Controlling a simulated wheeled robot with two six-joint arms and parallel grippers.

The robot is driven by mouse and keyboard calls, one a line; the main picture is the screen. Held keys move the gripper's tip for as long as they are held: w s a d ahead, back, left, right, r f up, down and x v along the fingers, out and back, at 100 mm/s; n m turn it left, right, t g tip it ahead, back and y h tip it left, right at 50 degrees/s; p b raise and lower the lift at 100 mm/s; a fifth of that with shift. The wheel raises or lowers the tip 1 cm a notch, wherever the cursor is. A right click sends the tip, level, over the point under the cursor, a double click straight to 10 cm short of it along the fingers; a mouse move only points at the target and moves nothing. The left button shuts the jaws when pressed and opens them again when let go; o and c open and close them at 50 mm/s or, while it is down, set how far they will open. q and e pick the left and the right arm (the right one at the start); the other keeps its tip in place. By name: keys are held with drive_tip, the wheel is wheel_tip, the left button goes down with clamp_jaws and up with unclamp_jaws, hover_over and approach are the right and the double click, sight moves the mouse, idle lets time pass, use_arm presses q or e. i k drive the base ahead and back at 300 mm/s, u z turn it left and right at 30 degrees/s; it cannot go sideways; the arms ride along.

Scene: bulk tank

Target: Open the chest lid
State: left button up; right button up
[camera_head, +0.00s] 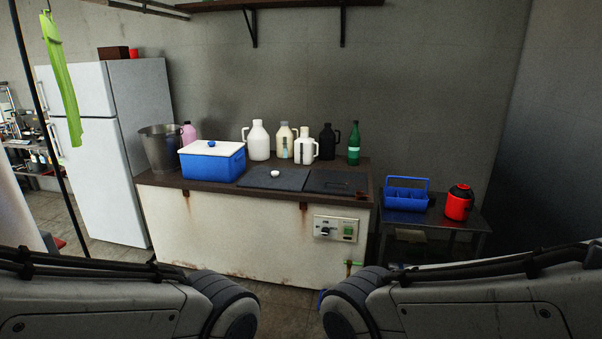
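A long white chest-like tank (246,236) with rust stains and a dark top stands against the back wall. Dark flat panels (274,179) are set in its top, with a small white round piece (275,173) on one. A blue box (212,167) with a white lid (209,148) and a blue knob stands on the tank's left part; its lid is shut. I cannot tell from the view which of these is the chest. Only links of my two arms show at the bottom; both grippers are out of view.
White, cream and black jugs and a green bottle (354,143) line the tank's back edge. A metal bucket (160,149) stands at its left end. A side table (434,216) at right holds a blue caddy (406,194) and a red jug (459,203). A white fridge (110,150) stands left.

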sight(337, 178)
drive_tip(key=i, duration=2.9)
drive_tip(key=z, duration=0.45)
